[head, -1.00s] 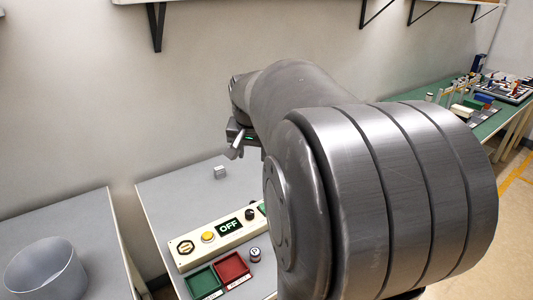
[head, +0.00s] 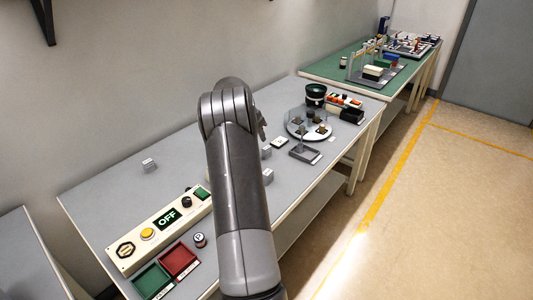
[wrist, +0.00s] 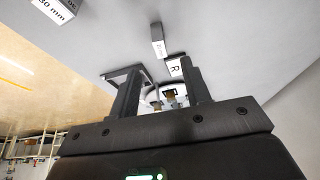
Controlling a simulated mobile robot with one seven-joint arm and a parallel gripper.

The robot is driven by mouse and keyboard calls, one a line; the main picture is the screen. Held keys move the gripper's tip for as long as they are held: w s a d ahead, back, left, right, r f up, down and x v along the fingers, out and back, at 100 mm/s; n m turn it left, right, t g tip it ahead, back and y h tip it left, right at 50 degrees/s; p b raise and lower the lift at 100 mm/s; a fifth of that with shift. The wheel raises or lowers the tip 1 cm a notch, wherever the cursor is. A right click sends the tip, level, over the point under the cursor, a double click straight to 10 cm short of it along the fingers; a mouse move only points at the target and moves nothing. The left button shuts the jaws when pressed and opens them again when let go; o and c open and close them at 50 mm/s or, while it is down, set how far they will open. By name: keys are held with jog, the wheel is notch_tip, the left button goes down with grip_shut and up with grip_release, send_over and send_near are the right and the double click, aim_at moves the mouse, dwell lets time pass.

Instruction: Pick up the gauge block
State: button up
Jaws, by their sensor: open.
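Several small grey blocks stand on the grey table. One block (head: 149,165) is alone at the back left in the head view; two more, a far block (head: 266,152) and a near block (head: 268,176), show just right of my arm. In the wrist view a block (wrist: 55,10) marked "30 mm" is cut off at the top left, and a smaller labelled block (wrist: 158,40) stands beyond the fingertips. I cannot tell which is meant by the gauge block. My gripper (wrist: 162,67) is open and empty, above the table; the arm mostly hides it in the head view.
A control panel (head: 160,229) reading OFF, a green tray (head: 152,281) and a red tray (head: 179,261) lie at the front left. A round glass-like disc (head: 298,133) with parts, a grey stand (head: 305,155) and a black bowl (head: 316,94) are at the right. A card marked R (wrist: 174,67) lies near the fingers.

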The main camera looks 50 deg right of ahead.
aim_at(266, 148)
jog(key=x, duration=0.8)
jog(key=d+x, duration=0.1)
jog(key=x, duration=0.3)
jog(key=shift+s, duration=0.2)
grip_shut()
